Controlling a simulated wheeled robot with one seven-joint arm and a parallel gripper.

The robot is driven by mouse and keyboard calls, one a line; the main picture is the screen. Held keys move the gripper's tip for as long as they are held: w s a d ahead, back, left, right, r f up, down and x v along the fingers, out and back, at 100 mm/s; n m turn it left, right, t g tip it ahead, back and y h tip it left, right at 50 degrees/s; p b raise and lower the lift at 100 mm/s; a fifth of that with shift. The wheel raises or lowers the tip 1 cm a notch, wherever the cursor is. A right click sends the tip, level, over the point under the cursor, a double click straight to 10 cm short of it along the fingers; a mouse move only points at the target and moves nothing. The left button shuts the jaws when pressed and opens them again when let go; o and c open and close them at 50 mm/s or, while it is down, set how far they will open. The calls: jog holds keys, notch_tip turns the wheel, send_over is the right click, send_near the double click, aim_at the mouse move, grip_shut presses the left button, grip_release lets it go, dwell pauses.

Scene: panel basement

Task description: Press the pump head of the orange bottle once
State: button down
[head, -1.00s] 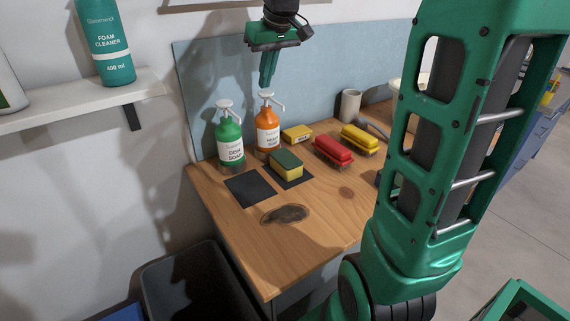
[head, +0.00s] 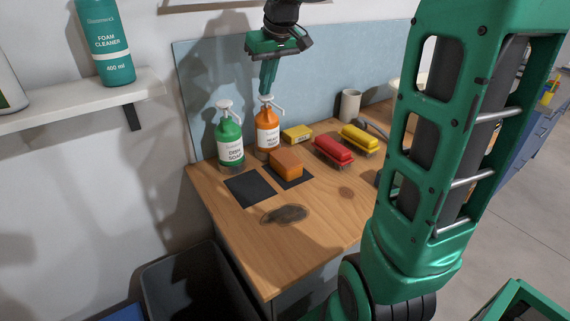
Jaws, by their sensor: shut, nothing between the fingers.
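The orange bottle (head: 268,137) stands upright at the back of the wooden counter, with a white label and a white pump head (head: 268,101). My gripper (head: 266,93) is shut and empty, pointing down. Its fingertips are at the top of the orange bottle's pump head and appear to touch it. The pump head sits low on the bottle's neck, its spout pointing right. A green dish soap bottle (head: 230,135) with its own white pump stands just left of it.
An orange block (head: 286,163) lies on a dark pad in front; another dark pad (head: 250,188) is empty. A small yellow box (head: 297,134), a red brush (head: 333,149), a yellow brush (head: 360,139) and a cup (head: 350,105) stand to the right. A blue-grey panel (head: 325,75) rises behind.

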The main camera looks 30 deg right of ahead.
dwell(0.4)
jog(key=shift+r, duration=0.9)
notch_tip(320, 180, up, 6)
dwell(0.7)
dwell(0.5)
jog(key=s+f+m+g, duration=0.1)
jog(key=s+f+m, duration=0.1)
jog(key=s+f, duration=0.5)
jog(key=s+d+f+m+g, duration=0.1)
jog(key=s+f, duration=0.7)
jog(key=s, duration=0.8)
jog(key=s+d+f+m+g, duration=0.1)
jog(key=s+f+m+g, duration=0.1)
jog(key=s+f, duration=0.6)
jog(key=shift+s+d+m+g, duration=0.1)
jog(key=shift+s+m+g, duration=0.2)
jog(key=shift+s, duration=0.55)
jog(key=shift+s+d+m+g, duration=0.1)
jog(key=shift+s+m, duration=0.3)
jog(key=shift+s, duration=0.45)
